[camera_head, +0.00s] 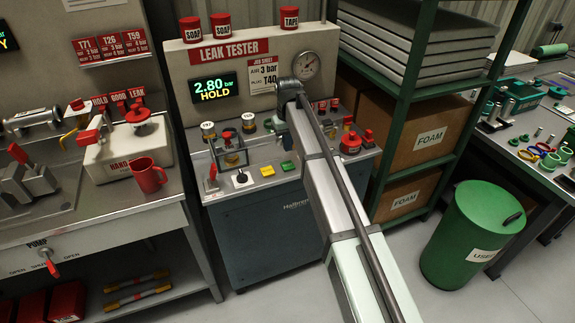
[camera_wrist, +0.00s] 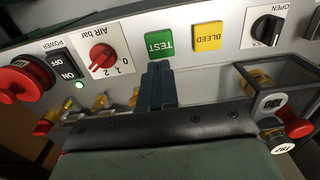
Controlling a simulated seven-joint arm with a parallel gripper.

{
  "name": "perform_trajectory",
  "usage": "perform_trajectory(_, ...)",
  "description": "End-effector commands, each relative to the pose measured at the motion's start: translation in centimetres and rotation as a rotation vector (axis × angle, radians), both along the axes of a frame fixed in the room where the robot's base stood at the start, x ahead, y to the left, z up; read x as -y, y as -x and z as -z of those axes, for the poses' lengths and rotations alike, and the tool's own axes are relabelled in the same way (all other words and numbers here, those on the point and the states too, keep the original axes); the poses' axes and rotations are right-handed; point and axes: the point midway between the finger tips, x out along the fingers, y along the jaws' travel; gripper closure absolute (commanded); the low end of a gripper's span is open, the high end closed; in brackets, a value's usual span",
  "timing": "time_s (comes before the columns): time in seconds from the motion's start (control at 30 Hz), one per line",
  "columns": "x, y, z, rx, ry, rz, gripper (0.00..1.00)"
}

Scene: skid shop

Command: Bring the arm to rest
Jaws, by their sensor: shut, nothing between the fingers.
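My gripper (camera_wrist: 158,68) is shut with nothing between its blue-grey fingers. In the wrist view its tips are just beside the green TEST button (camera_wrist: 158,42); I cannot tell whether they touch the panel. In the head view my arm reaches over the right part of the leak tester (camera_head: 225,52), and its bent wrist hides some of the bench; the fingertips are not clear there. The tester display (camera_head: 213,87) reads 2.80 bar HOLD.
A yellow BLEED button (camera_wrist: 207,36), a black knob (camera_wrist: 267,28) and a red AIR knob (camera_wrist: 102,55) surround the fingers. A green shelf post (camera_head: 412,90) is right of my arm. A green bin (camera_head: 470,240) stands on the floor.

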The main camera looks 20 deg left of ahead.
Motion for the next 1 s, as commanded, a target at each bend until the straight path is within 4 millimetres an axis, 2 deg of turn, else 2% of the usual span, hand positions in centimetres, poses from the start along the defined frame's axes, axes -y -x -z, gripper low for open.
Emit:
perform_trajectory(0.13,0.0,0.0,-0.7,0.000,0.000,0.000,1.00)
perform_trajectory(0.57,0.0,0.0,-0.7,0.000,0.000,0.001,1.00)
perform_trajectory(0.67,1.0,0.0,0.0,-0.001,0.001,0.012,1.00)
perform_trajectory(0.77,3.7,-0.1,1.8,-0.001,0.001,0.046,1.00)
perform_trajectory(0.87,8.1,-0.2,4.7,-0.002,0.002,0.103,1.00)
perform_trajectory(1.0,15.4,0.4,9.4,-0.003,0.001,0.204,1.00)
